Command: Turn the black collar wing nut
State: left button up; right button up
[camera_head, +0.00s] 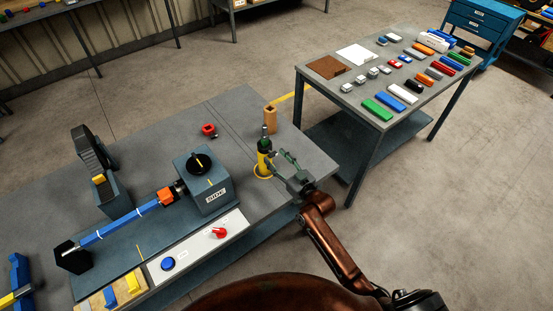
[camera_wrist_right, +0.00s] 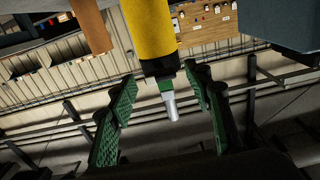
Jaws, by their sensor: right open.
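An upright yellow cylinder (camera_head: 264,162) stands on the bench near its right edge, with a black collar (camera_head: 264,145) and a narrower dark green top. In the right wrist view its black collar (camera_wrist_right: 159,66) carries a green piece and a grey tip (camera_wrist_right: 170,105). I cannot make out wing shapes on it. My right gripper (camera_head: 283,166) is just right of the cylinder. Its green-padded fingers (camera_wrist_right: 160,82) are open, one on each side of the collar and tip, with gaps visible. My left gripper is not in view.
A grey press box (camera_head: 208,190) with a black knob (camera_head: 199,162) stands left on the bench. A brown block (camera_head: 270,118) is behind the cylinder. A red part (camera_head: 209,130) lies farther left. A second table (camera_head: 345,95) holds several small items.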

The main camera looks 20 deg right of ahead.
jog(key=shift+w, duration=0.1)
jog(key=shift+c, duration=0.4)
jog(key=c, duration=1.1)
jog(key=shift+o, duration=0.2)
